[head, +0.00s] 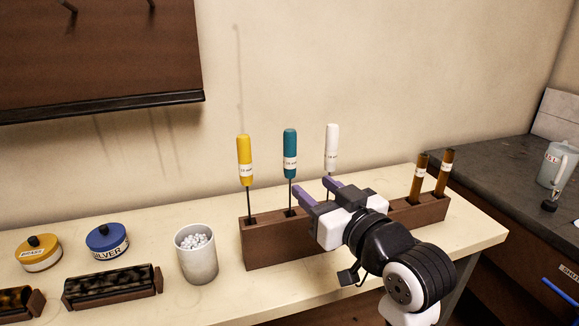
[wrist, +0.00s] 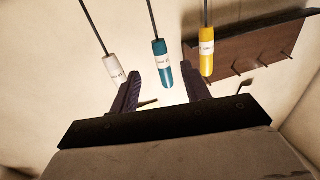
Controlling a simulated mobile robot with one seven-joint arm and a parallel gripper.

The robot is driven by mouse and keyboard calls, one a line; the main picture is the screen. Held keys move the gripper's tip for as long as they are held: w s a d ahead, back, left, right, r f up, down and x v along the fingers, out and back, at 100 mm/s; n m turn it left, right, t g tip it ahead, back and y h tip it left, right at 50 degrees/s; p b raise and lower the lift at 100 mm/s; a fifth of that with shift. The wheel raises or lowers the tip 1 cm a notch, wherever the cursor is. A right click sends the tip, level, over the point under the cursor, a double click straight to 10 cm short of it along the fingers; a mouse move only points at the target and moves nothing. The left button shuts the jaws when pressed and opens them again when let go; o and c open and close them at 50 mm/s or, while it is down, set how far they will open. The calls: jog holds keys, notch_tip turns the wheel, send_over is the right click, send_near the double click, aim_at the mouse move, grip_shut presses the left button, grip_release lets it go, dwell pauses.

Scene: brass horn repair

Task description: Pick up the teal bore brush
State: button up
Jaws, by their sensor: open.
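The teal bore brush (head: 290,151) stands upright in the wooden rack (head: 262,251), between a yellow brush (head: 245,160) and a white brush (head: 332,146). Its handle is up, with a pale label band and a thin dark shaft below. My gripper (head: 318,190) is open and empty, to the right of the teal brush's shaft and lower than its handle in the head view. In the wrist view the teal handle (wrist: 163,64) appears between the two finger directions of my gripper (wrist: 165,88), beyond the tips. The white handle (wrist: 114,69) is beside the left finger, the yellow handle (wrist: 206,52) beyond the right one.
A dark counter with a jug (head: 557,166) is at right.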

aim_at(293, 167)
jog(key=x, duration=0.4)
jog(key=shift+w+a+p, duration=0.2)
jog(key=shift+w+p, duration=0.05)
jog(key=shift+p, duration=0.1)
jog(key=x, duration=0.1)
jog(key=p+x, duration=0.1)
jog(key=x, duration=0.2)
jog(key=shift+w+r+p, duration=0.1)
jog(key=shift+r+p, duration=0.15)
jog(key=shift+p, duration=0.1)
jog(key=shift+w+a+f, duration=0.1)
jog(key=shift+w+a, duration=0.2)
jog(key=shift+w, duration=0.15)
grip_shut()
notch_tip(293, 167, up, 20)
dwell(0.5)
